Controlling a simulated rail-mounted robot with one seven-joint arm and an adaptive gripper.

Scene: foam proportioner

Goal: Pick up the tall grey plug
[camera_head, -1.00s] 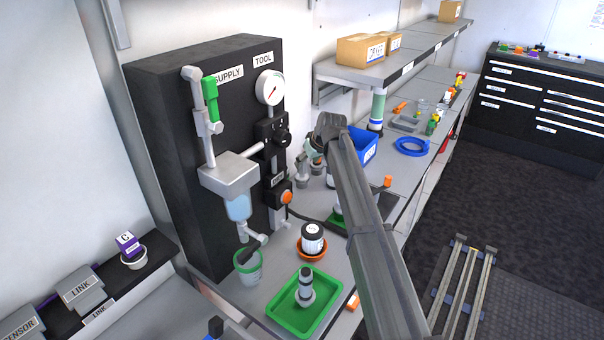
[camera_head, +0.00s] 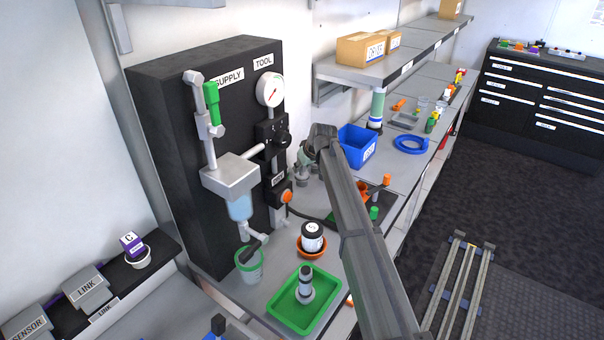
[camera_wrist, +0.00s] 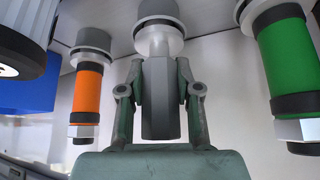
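The grey plug (camera_wrist: 161,97) is a tall hexagonal body on a narrower stem. In the wrist view it shows in the middle, with its stem in a round grey collar (camera_wrist: 158,12). My gripper (camera_wrist: 160,72) has one finger on each side of the plug, and both fingers appear to touch it. In the head view my gripper (camera_head: 305,158) is low beside the black panel, partly covered by my arm.
In the wrist view an orange plug (camera_wrist: 86,95) stands left of my gripper and a green one (camera_wrist: 286,62) right, both close. In the head view a blue bin (camera_head: 357,147) is right of my gripper.

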